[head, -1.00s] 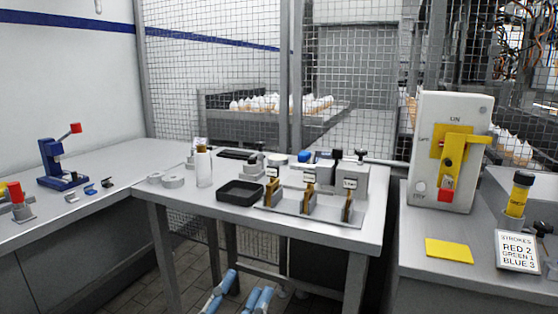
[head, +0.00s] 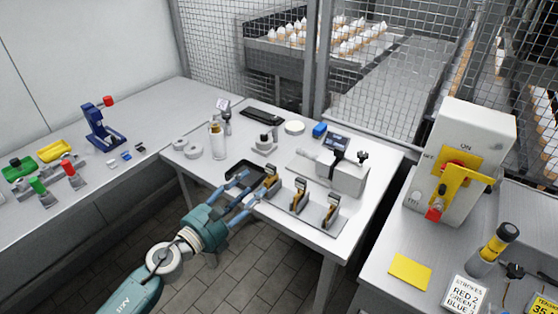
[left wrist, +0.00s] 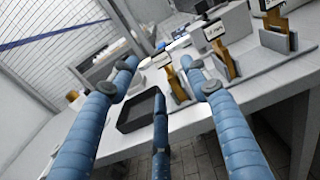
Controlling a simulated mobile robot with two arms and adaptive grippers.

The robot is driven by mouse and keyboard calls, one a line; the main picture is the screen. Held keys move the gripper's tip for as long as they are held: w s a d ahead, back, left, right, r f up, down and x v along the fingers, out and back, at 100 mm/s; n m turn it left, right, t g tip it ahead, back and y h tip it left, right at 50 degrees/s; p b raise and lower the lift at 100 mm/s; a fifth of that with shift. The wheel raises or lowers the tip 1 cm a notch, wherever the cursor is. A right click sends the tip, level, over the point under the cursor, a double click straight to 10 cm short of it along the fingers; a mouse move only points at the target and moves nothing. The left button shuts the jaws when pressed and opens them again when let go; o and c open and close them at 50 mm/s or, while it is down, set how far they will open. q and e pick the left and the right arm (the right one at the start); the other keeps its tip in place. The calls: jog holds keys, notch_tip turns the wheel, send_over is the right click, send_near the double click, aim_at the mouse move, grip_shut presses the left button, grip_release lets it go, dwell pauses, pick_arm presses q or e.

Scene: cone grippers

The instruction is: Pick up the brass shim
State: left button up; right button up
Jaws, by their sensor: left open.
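Three brass shims stand upright in a grey rack (head: 312,221) at the table's front: a left one (head: 270,183), a middle one (head: 299,197) and a right one (head: 331,214). Each has a small label at its top; the print is too small to read surely. My left gripper (head: 247,188) is open and empty, with its blue fingers beside the rack's left end, near the black tray. In the left wrist view the left shim (left wrist: 178,86) shows between the fingers of the gripper (left wrist: 162,66), apparently beyond them. My right gripper is not in view.
The black tray (head: 232,167) lies left of the rack. A grey box device (head: 343,175) stands behind the rack. A bottle (head: 217,142) and grey rings (head: 192,149) are at the back left. A switch box (head: 468,152) stands on the right bench.

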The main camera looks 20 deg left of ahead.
aim_at(269, 169)
pick_arm(q)
jog(key=p+x, duration=0.1)
jog(key=x, duration=0.3)
jog(key=shift+w+a, duration=0.1)
jog(key=shift+w, duration=0.25)
jog(key=shift+f+x, duration=0.15)
jog(key=shift+x, duration=1.35)
jog(key=shift+f+x, duration=0.15)
jog(key=shift+x, duration=1.35)
jog(key=shift+s, duration=0.15)
jog(key=shift+c, duration=1)
grip_shut()
jog(key=shift+r+p, duration=0.1)
jog(key=shift+p, duration=0.2)
jog(key=shift+r, duration=0.1)
